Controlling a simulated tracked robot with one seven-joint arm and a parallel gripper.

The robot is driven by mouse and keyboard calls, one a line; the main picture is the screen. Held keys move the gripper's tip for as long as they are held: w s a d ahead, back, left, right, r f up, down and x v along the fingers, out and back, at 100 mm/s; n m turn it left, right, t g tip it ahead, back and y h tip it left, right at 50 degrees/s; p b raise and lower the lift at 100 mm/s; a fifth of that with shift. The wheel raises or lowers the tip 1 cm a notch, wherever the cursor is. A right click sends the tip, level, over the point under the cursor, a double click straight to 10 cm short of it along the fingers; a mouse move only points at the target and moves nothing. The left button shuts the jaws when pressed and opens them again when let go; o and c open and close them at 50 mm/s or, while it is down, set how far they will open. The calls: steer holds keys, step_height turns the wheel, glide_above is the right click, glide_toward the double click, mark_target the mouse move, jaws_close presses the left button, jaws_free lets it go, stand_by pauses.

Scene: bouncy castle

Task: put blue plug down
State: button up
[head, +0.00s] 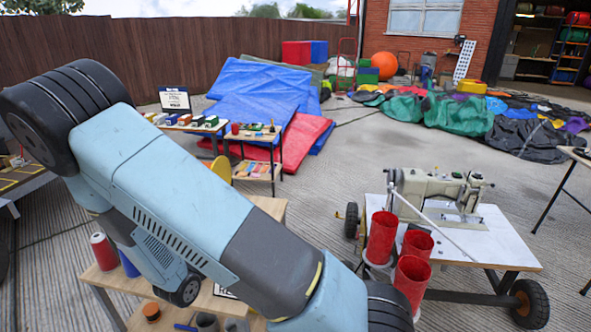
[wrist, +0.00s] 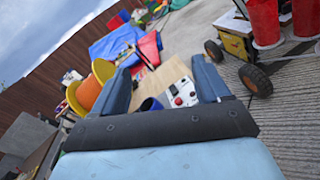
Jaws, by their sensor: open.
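My gripper (wrist: 161,66) shows in the wrist view with its two dark blue fingers spread wide apart and nothing clasped between the tips. A dark blue round piece (wrist: 150,104) shows low between the fingers, partly hidden by the gripper's body; I cannot tell whether it is the blue plug. In the head view a blue cylinder (head: 129,264) stands on a wooden bench (head: 100,279), partly hidden by my arm. I cannot tell whether it is the same piece. The gripper itself is not visible in the head view.
A red can (head: 103,251) stands beside the blue cylinder. A white box with red buttons (wrist: 182,93) lies beyond the fingers on a wooden top. A yellow-orange reel (wrist: 88,92) is left of the fingers. A sewing-machine cart (head: 480,240) with red cups stands right.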

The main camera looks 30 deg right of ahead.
steer(key=s+d+r+m+g+y, duration=0.4)
steer(key=s+d+r+m+g, duration=0.8)
steer(key=r, duration=0.3)
steer(key=s+a+r+m+t+y, duration=0.3)
steer(key=s+r+m+t+y, duration=0.3)
steer(key=s+r, duration=0.6)
step_height(320, 180, up, 3)
steer(key=m+y, duration=0.2)
steer(key=y, duration=0.1)
steer(key=shift+s+r+m, duration=0.2)
steer(key=shift+s+m, duration=0.15)
steer(key=shift+m, duration=0.05)
